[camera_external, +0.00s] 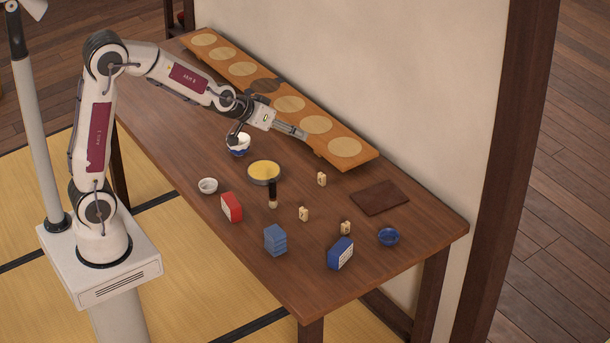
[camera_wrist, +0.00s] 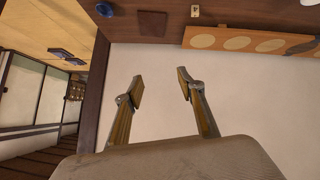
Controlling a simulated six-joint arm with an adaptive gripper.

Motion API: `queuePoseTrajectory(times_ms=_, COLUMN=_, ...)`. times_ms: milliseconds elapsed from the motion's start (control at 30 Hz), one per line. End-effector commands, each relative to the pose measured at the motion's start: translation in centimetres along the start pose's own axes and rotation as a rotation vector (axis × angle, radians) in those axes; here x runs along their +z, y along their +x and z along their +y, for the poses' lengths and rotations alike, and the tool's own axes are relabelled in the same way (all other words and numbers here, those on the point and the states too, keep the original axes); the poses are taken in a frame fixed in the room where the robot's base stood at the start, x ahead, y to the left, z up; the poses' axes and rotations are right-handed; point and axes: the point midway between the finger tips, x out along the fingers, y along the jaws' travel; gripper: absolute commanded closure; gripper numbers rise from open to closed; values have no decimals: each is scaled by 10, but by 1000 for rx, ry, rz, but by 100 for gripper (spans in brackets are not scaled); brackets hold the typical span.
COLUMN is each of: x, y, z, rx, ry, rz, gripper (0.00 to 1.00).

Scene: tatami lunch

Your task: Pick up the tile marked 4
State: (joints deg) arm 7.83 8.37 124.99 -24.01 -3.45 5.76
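Three small cream tiles stand on the brown table in the external view: one tile (camera_external: 321,179) towards the back, one tile (camera_external: 304,214) in the middle, and one tile (camera_external: 345,228) nearer the front right. Their marks are too small to read, so I cannot tell which is the 4. One tile (camera_wrist: 195,10) also shows at the top of the wrist view. My gripper (camera_external: 303,135) is raised near the long rack, away from the tiles. In the wrist view my gripper (camera_wrist: 160,82) has its fingers apart with nothing between them.
A long wooden rack (camera_external: 364,162) with round discs runs along the wall.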

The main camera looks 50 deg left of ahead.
Motion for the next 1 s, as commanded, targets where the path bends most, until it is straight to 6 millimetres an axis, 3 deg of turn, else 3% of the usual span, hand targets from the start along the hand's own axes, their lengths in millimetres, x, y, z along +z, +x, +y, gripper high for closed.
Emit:
queuePoseTrajectory(times_ms=500, x=4, y=105, z=-15, rx=-98, ry=-53, rz=118, gripper=61)
queuePoseTrajectory(times_ms=1000, x=38, y=189, z=-49, rx=-243, ry=-61, rz=236, gripper=61)
